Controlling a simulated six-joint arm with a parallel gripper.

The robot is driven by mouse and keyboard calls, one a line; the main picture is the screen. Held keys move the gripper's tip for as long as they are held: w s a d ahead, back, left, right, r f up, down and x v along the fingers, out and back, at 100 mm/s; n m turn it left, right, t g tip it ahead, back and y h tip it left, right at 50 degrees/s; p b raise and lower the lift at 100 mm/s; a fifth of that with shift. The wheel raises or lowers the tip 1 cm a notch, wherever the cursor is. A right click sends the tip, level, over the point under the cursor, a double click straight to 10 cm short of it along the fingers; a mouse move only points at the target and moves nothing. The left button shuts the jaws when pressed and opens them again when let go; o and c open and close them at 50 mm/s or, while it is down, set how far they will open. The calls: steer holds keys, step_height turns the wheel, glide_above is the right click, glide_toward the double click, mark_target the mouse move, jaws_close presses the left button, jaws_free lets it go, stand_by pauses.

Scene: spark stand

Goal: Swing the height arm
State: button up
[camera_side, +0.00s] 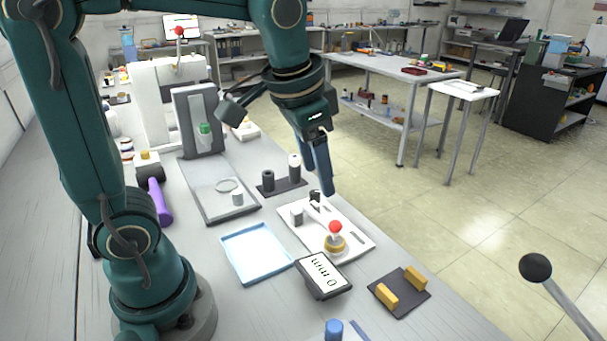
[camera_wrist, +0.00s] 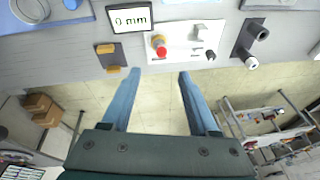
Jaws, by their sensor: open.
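A white base plate (camera_side: 355,243) lies on the bench and carries a red ball knob (camera_side: 335,227) on a brass-coloured round base, a small grey block and a dark post. The wrist view also shows the red knob (camera_wrist: 162,52). A tilted display (camera_side: 323,276) beside the plate reads 0 mm, also in the wrist view (camera_wrist: 130,18). I cannot tell for certain which part is the height arm. My gripper (camera_side: 327,191) is open and empty, its blue fingers pointing down near the plate's back edge. In the wrist view the fingertips (camera_wrist: 160,73) stand apart, just short of the plate.
A blue tray (camera_side: 229,236) lies left of the plate. A dark pad with two yellow blocks (camera_side: 414,278) is at front right. A dark stand with two cylinders (camera_side: 267,181) is behind. A black-balled lever (camera_side: 536,268) stands in the right foreground. Open floor lies beyond the bench edge.

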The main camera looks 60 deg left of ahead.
steer(key=s+d+f+n+t+h, duration=0.1)
steer(key=s+d+f+t, duration=0.1)
steer(key=s, duration=0.7)
steer(key=shift+s+f, duration=0.15)
steer(key=shift+f, duration=0.4)
